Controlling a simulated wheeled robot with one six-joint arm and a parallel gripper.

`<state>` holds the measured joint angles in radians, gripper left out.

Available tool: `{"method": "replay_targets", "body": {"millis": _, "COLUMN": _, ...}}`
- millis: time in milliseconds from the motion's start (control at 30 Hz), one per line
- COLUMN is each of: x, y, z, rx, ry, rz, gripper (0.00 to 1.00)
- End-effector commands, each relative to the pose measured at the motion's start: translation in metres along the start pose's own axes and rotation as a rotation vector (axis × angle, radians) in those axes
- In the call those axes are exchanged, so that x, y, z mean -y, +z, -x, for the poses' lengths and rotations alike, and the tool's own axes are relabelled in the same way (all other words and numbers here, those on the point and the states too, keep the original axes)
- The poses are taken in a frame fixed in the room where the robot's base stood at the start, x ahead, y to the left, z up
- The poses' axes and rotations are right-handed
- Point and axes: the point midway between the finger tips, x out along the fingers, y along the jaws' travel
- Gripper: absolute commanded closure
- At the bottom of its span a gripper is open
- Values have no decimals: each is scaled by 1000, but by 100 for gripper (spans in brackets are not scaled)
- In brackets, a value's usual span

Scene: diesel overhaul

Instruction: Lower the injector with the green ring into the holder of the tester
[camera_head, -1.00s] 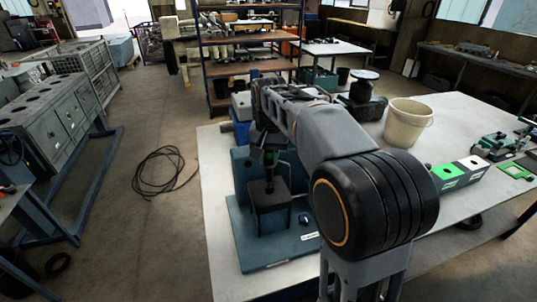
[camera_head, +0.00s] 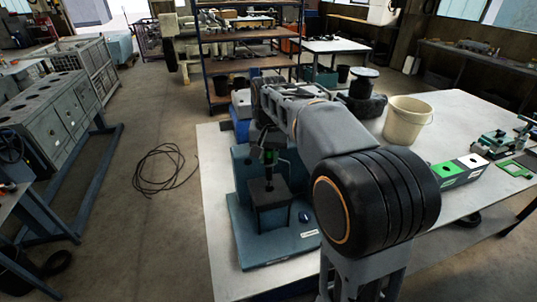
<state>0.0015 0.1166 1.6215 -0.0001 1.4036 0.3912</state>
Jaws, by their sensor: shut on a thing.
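My gripper (camera_head: 268,140) is shut on the injector with the green ring (camera_head: 269,157), beyond my arm's forearm. The injector is dark, points downward and looks close to upright. The green ring shows just below the jaws. The injector's lower end is over the dark block-shaped holder (camera_head: 270,212) of the tester. At this size I cannot tell whether the tip is in the holder's opening or just above it. The tester's blue base (camera_head: 262,257) stands at the near left of the white table, with a blue upright part behind the holder. My arm hides the tester's right side.
A beige bucket (camera_head: 407,121) and a green and white box (camera_head: 459,170) are on the white table (camera_head: 222,281) to the right. A dark round-topped device (camera_head: 364,88) stands behind my arm. A cable coil (camera_head: 160,172) lies on the floor at left.

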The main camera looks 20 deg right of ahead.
Motion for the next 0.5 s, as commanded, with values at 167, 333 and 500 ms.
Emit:
{"method": "replay_targets", "body": {"millis": 167, "x": 0, "y": 0, "z": 0, "rx": -1, "ry": 0, "rz": 0, "gripper": 100}}
{"method": "replay_targets", "body": {"millis": 333, "x": 0, "y": 0, "z": -2, "rx": -1, "ry": 0, "rz": 0, "gripper": 100}}
{"method": "replay_targets", "body": {"millis": 500, "x": 0, "y": 0, "z": -8, "rx": -1, "ry": 0, "rz": 0, "gripper": 100}}
